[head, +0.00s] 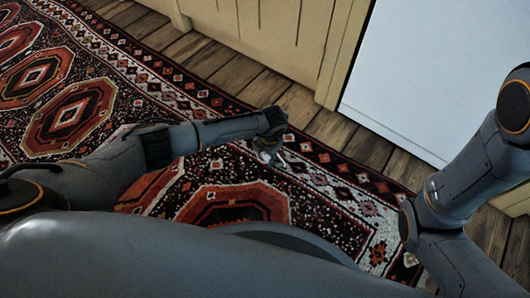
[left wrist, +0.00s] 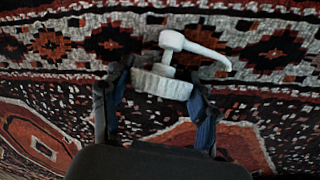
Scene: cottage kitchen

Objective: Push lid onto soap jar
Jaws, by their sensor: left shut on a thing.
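My left gripper (head: 270,153) reaches out low over the patterned rug in the head view. In the left wrist view its two fingers (left wrist: 158,92) are shut on a white pump lid. The lid (left wrist: 162,81) has a round, ridged collar held between the fingers. Its pump head and curved spout rise above the collar, with the spout pointing right. In the head view the lid is too small to make out clearly. The soap jar is not visible in either view. My right gripper is out of the frame; only links of my right arm show at the right edge.
A red, black and cream rug (head: 68,117) covers most of the floor. Wooden planks (head: 236,78) run along its far edge. A cream panelled cabinet front (head: 270,35) and a white appliance front (head: 440,75) stand beyond. The rug around my left gripper is clear.

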